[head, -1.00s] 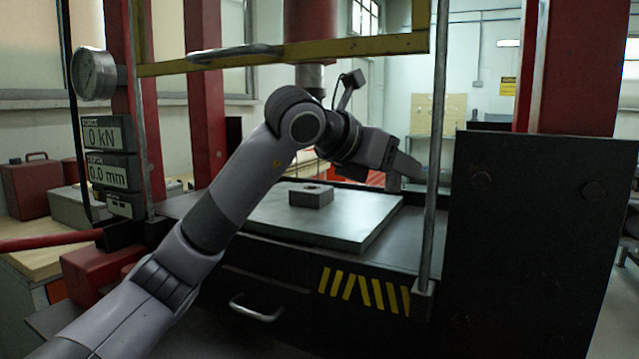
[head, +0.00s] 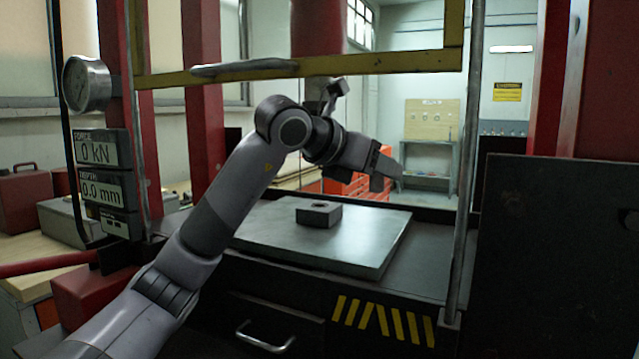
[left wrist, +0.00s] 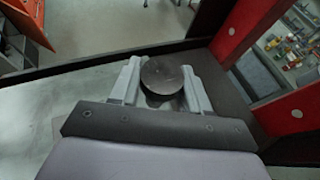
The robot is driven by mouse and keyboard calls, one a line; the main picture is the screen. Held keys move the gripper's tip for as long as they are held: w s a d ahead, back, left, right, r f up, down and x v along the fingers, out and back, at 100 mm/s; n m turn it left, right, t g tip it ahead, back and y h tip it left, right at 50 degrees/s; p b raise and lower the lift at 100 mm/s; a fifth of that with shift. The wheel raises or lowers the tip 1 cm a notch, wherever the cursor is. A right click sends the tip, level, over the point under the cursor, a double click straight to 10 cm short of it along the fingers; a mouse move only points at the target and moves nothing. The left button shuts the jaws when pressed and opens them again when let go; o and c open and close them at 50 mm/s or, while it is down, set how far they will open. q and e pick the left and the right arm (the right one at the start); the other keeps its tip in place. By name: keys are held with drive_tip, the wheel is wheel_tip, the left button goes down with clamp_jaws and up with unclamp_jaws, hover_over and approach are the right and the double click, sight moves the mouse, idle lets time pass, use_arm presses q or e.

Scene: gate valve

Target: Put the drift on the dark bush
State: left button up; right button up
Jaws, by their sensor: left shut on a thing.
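The drift (left wrist: 165,74) is a dark round-topped piece between the two grey fingers in the left wrist view. My left gripper (head: 386,172) is shut on it. In the head view, the drift cannot be made out at the gripper. The dark bush (head: 320,205) appears as a dark ring in the top of a small grey block (head: 319,217). The block sits on the press's flat steel plate (head: 360,240). My left gripper is above the plate, up and to the right of the block in the picture, apart from it. My right gripper is not in view.
A yellow crossbar (head: 300,66) runs above my arm. An upright metal rod (head: 464,190) stands to the right of my gripper. Red press columns (head: 204,100) and a large dark panel (head: 560,250) flank the plate. The plate is clear around the block.

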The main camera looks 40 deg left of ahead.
use_arm(q)
drive_tip(key=s+a, duration=0.1)
drive_tip(key=a, duration=0.2)
drive_tip(key=s+a, duration=0.1)
drive_tip(key=a, duration=0.2)
drive_tip(key=s+a, duration=0.1)
drive_tip(key=a, duration=0.3)
drive_tip(key=shift+s, duration=0.1)
drive_tip(key=shift+f+b, duration=0.4)
drive_tip(key=shift+f, duration=1.35)
drive_tip(key=shift+f, duration=0.2)
drive_tip(key=o, duration=1.3)
